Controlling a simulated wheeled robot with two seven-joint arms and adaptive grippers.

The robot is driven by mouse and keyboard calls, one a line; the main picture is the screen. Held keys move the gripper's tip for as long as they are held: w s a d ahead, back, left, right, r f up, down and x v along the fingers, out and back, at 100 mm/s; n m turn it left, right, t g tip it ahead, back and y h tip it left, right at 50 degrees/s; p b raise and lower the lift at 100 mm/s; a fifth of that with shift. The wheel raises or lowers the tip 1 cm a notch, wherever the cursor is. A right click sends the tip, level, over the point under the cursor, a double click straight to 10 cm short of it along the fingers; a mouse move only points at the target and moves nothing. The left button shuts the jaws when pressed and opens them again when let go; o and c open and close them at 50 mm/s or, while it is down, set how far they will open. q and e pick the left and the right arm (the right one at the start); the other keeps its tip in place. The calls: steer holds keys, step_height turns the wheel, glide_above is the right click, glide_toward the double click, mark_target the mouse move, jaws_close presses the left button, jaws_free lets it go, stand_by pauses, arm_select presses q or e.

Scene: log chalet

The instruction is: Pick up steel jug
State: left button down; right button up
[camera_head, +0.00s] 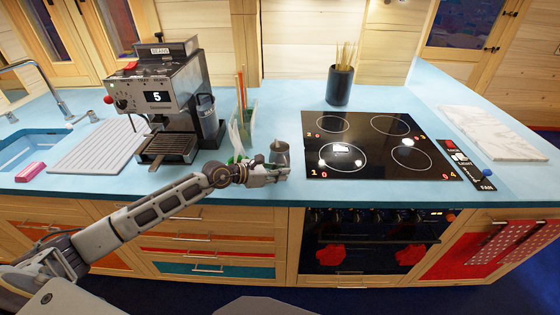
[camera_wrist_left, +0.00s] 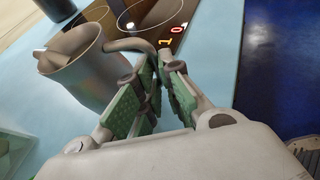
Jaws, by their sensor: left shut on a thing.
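The steel jug (camera_head: 280,153) stands on the blue counter, just left of the black cooktop. In the left wrist view the grey jug (camera_wrist_left: 85,75) is at the upper left, its curved handle reaching right toward my fingers. My left gripper (camera_head: 268,174) is at the jug's near side. In the left wrist view its green-padded fingers (camera_wrist_left: 160,85) are closed on the handle. I cannot tell whether the jug's base touches the counter. My right gripper is not in view.
A coffee machine (camera_head: 165,100) stands to the left, with a glass holder of utensils (camera_head: 243,122) between it and the jug. The cooktop (camera_head: 375,145) lies to the right. A dark utensil pot (camera_head: 339,86) stands behind it. The counter's front edge (camera_head: 350,199) is close.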

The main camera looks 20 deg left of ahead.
arm_select(q)
steer(key=shift+r, duration=0.1)
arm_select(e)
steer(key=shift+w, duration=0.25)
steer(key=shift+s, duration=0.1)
